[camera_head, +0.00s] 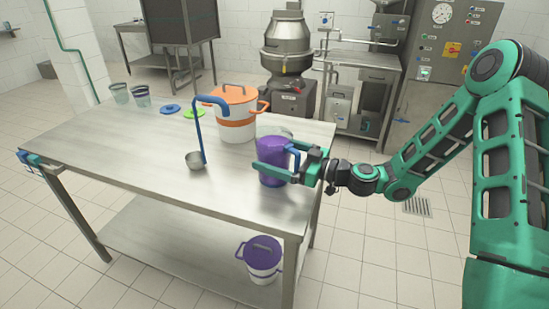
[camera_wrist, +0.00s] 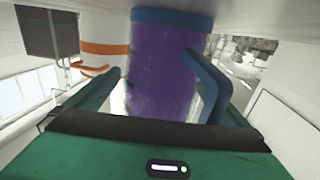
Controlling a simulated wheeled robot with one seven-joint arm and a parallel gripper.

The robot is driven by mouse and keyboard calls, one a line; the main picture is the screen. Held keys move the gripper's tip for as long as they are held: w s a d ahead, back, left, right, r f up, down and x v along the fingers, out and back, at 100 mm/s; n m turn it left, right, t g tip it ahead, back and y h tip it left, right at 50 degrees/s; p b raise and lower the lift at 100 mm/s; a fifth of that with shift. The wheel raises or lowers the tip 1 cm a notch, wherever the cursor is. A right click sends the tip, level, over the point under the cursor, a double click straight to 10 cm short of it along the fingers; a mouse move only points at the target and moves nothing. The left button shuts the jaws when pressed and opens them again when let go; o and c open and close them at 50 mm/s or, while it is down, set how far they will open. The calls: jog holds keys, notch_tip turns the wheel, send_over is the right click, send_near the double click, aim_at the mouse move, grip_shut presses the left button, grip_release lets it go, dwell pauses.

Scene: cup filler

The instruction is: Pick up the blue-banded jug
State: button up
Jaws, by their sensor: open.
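The purple jug (camera_head: 272,158) with a blue handle (camera_head: 296,150) stands upright near the right edge of the steel table (camera_head: 110,155). A blue band (camera_wrist: 172,18) shows on its body in the wrist view. My gripper (camera_head: 265,156) is open and reaches in from the right at the jug's height. In the wrist view the jug (camera_wrist: 160,75) lies between the two fingers, with its handle (camera_wrist: 207,85) toward the right finger. I cannot tell whether either finger touches it. Part of the jug is hidden behind the fingers.
A white and orange pot (camera_head: 236,112) stands just behind the jug. A ladle (camera_head: 203,135) with a blue handle is to its left. Blue (camera_head: 170,109) and green (camera_head: 194,113) lids and two cups (camera_head: 141,96) are farther back. The table's front left is clear. A white and purple pot (camera_head: 262,262) sits below.

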jog(key=shift+a, duration=0.1)
jog(key=c, duration=2)
jog(key=shift+w+r, duration=0.1)
jog(key=shift+c, duration=0.6)
